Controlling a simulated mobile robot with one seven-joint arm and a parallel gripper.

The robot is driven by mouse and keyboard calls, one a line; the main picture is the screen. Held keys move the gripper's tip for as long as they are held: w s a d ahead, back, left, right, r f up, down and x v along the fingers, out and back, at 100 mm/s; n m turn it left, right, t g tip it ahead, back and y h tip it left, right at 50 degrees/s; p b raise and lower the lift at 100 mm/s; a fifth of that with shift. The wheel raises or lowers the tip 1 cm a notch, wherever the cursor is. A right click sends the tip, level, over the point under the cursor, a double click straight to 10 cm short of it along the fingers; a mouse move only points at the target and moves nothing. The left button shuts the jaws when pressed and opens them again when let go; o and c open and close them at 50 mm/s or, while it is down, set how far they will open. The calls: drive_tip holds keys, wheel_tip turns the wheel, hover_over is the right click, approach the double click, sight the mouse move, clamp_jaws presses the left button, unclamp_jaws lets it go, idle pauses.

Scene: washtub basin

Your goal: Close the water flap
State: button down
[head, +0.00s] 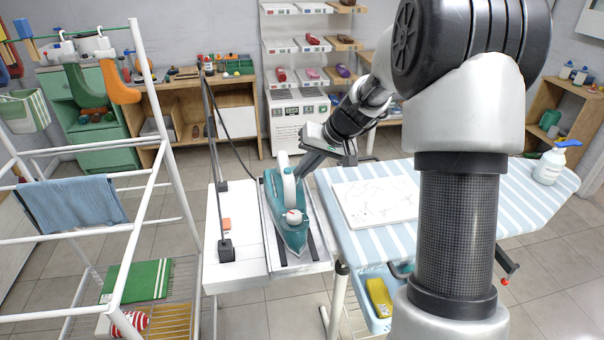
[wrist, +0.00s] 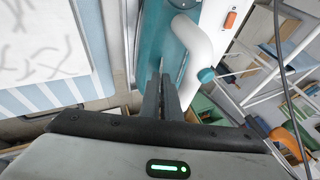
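A teal iron (head: 290,231) with a white handle (head: 288,180) rests on the white stand beside the ironing board, its pointed end toward me. A small white part with a red mark (head: 293,216) sits on top near that end; I cannot tell whether this is the water flap or whether it is open. In the wrist view, the iron's teal body (wrist: 155,40) and white handle (wrist: 195,50) fill the upper middle. My gripper (head: 303,172) is beside the handle on its right. Its fingers (wrist: 163,80) are together, with nothing visible between them.
The striped ironing board (head: 520,190) is to the right, with a white patterned panel (head: 376,202) and a spray bottle (head: 549,166). A black cord post (head: 225,249) stands left of the iron. A white drying rack (head: 165,130) is farther left.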

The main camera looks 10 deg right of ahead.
drive_tip(key=d+f+y+b, duration=0.1)
drive_tip(key=y+b, duration=0.1)
drive_tip(key=b, duration=0.1)
drive_tip(key=d+f+m+y+b, duration=0.1)
drive_tip(key=y+b, duration=0.1)
drive_tip(key=b, duration=0.2)
drive_tip(key=shift+d+f+t+y+b, duration=0.2)
drive_tip(key=shift+d+t+y+b, duration=0.1)
drive_tip(key=shift+y, duration=0.1)
drive_tip(key=shift+d+f+m+t+y+b, duration=0.3)
drive_tip(key=shift+f+m+y+b, duration=0.1)
drive_tip(key=shift+y+b, duration=0.6)
drive_tip(key=shift+d+f+m+t+y+b, duration=0.2)
drive_tip(key=shift+d+f+m+y+b, duration=0.15)
drive_tip(key=shift+y+b, duration=0.65)
drive_tip(key=shift+a+f+y, duration=0.1)
drive_tip(key=shift+y, duration=0.2)
drive_tip(key=c, duration=2.3)
unclamp_jaws()
drive_tip(key=p+v, duration=0.3)
drive_tip(key=v, duration=1.4)
drive_tip(key=shift+d, duration=0.25)
